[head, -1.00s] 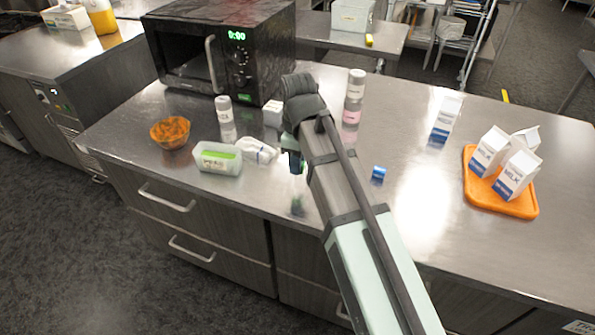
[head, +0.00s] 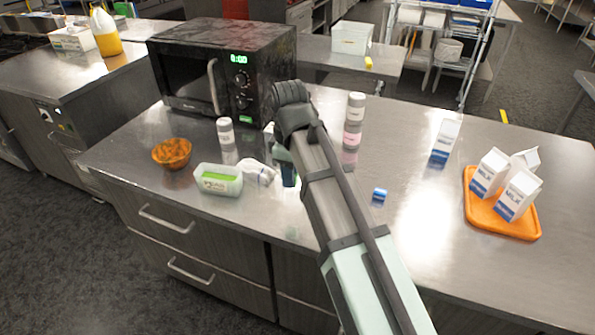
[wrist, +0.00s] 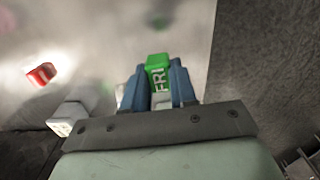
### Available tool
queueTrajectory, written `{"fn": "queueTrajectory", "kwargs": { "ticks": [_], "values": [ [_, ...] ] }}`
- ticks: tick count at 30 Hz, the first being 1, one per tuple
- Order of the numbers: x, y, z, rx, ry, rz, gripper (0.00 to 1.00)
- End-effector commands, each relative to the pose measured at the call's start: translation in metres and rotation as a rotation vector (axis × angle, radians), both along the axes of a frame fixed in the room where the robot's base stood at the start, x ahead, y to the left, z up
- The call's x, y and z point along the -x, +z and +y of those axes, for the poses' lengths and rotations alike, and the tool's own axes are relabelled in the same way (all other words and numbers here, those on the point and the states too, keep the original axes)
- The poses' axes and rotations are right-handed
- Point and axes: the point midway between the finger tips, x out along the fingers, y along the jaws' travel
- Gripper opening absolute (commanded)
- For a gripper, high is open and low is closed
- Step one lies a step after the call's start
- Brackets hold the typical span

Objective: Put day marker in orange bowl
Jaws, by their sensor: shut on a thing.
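The day marker (wrist: 157,73) is a green block lettered "FRI" in the wrist view. My gripper (wrist: 158,88) is shut on it, one blue finger on each side. In the head view my gripper (head: 286,176) is over the steel counter, and the marker is hidden or too small to make out.
A clear tub with green inside (head: 218,180) and a white object (head: 258,172) lie between bowl and gripper. A white-capped bottle (head: 226,132) stands behind them, before the microwave (head: 190,75). A blue piece (head: 379,195) and an orange tray (head: 490,215) with milk cartons are right.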

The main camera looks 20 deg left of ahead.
Motion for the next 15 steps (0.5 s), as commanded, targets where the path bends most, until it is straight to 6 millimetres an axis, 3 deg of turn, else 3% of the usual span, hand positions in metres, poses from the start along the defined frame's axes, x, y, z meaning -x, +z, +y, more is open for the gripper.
{"fn": "queueTrajectory", "kwargs": {
  "ticks": [5, 15],
  "values": [
    [0.028, -0.003, 0.043, 0.000, 0.080, 0.001, 0.00],
    [0.037, 0.010, 0.181, 0.000, 0.218, 0.001, 0.00]
  ]
}}
